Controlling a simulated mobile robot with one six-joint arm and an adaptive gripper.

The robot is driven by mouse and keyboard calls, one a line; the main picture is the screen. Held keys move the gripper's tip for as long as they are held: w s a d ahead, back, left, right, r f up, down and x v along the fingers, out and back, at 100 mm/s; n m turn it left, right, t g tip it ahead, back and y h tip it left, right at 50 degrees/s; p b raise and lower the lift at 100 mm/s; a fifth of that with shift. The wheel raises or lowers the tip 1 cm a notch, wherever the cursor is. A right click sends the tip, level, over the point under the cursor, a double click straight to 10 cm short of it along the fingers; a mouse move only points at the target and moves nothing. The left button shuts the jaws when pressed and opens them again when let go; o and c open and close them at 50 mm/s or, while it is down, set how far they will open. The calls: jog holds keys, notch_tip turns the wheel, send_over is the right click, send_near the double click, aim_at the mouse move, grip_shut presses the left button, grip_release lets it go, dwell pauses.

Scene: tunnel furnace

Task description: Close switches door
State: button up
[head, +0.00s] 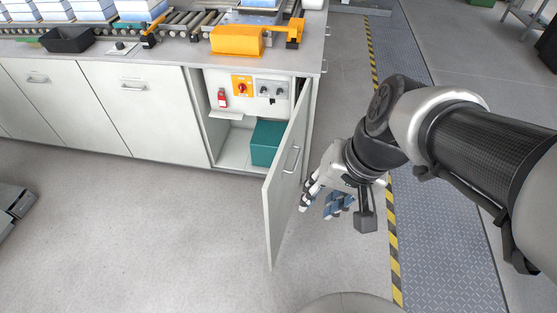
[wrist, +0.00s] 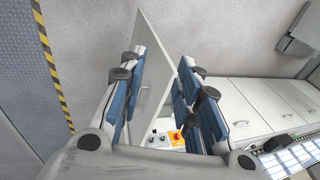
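The switches door (head: 288,175) is a light grey cabinet door with a bar handle (head: 292,160). It stands open, swung out from the right end of the cabinet. Inside the open compartment are a red rotary switch on a yellow plate (head: 242,87), a grey switch panel (head: 271,90) and a teal box (head: 267,143). My gripper (head: 326,204) is to the right of the door, near its outer face, with its fingers pointing down. In the wrist view the gripper (wrist: 160,75) has its fingers wide apart, with the door (wrist: 153,65) seen between them. I cannot tell whether it touches the door.
Closed cabinet doors (head: 135,107) run to the left under the worktop (head: 180,58). A conveyor, a black tray (head: 68,40) and a yellow device (head: 237,40) are on top. The floor (head: 150,220) before the cabinets is clear. A yellow-black stripe (head: 393,235) lies to the right.

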jog(key=w+f+m+y, duration=0.1)
jog(key=w, duration=0.1)
jog(key=w+f+m+p, duration=0.1)
jog(key=w, duration=0.1)
jog(key=w+f+m+g+y+p, duration=0.1)
jog(key=w+m, duration=0.1)
jog(key=shift+w+a+f+y, duration=0.15)
jog(key=shift+w+a+y, duration=0.15)
jog(key=shift+a, duration=0.1)
jog(key=c, duration=0.4)
jog(key=w+f+m+p, duration=0.1)
jog(key=f, duration=0.1)
jog(key=w+f+m+y+p, duration=0.1)
jog(key=w+f+m, duration=0.1)
jog(key=w+d+f+m+p, duration=0.1)
jog(key=w+f+m, duration=0.1)
jog(key=shift+w+d+y, duration=0.1)
jog(key=shift+w+y, duration=0.1)
jog(key=shift+y, duration=0.2)
grip_shut()
jog(key=m+t+y+p, duration=0.15)
jog(key=m+p, duration=0.25)
jog(key=m, duration=0.6)
send_near(270, 213)
jog(key=shift+w+a+f+t+b, duration=0.1)
jog(key=shift+a+f+t+b, duration=0.1)
jog(key=shift+a+f+b, duration=0.5)
jog(key=shift+a+f+t+b, duration=0.15)
jog(key=shift+a+f+b, duration=0.3)
jog(key=shift+a+b, duration=0.35)
